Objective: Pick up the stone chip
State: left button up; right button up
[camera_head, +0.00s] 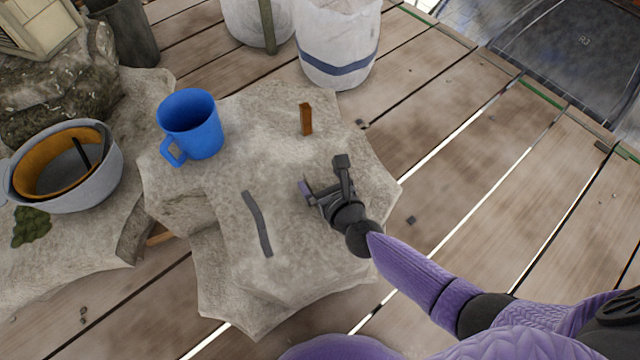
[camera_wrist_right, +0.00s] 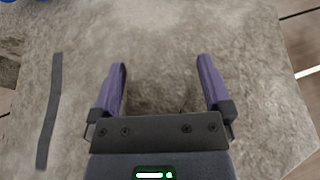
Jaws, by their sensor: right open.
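No stone chip stands out clearly on the pale stone slab (camera_head: 225,235). A stone-coloured patch with a darker edge shows between my right fingers in the wrist view, but I cannot tell whether it is a chip or the slab in shadow. My right gripper (camera_head: 324,180) is low over the right part of the slab. In the right wrist view its two purple fingers (camera_wrist_right: 162,68) stand wide apart, with nothing visibly clamped. My left gripper is not in view.
A dark grey bent strip (camera_head: 257,223) lies left of my gripper; it also shows in the wrist view (camera_wrist_right: 50,110). A brown block (camera_head: 306,119) and blue mug (camera_head: 190,125) stand farther back. A grey bucket (camera_head: 70,185) is at left. White sacks (camera_head: 338,40) stand behind.

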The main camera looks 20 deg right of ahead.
jog(key=c, duration=1.3)
jog(key=shift+r, duration=0.1)
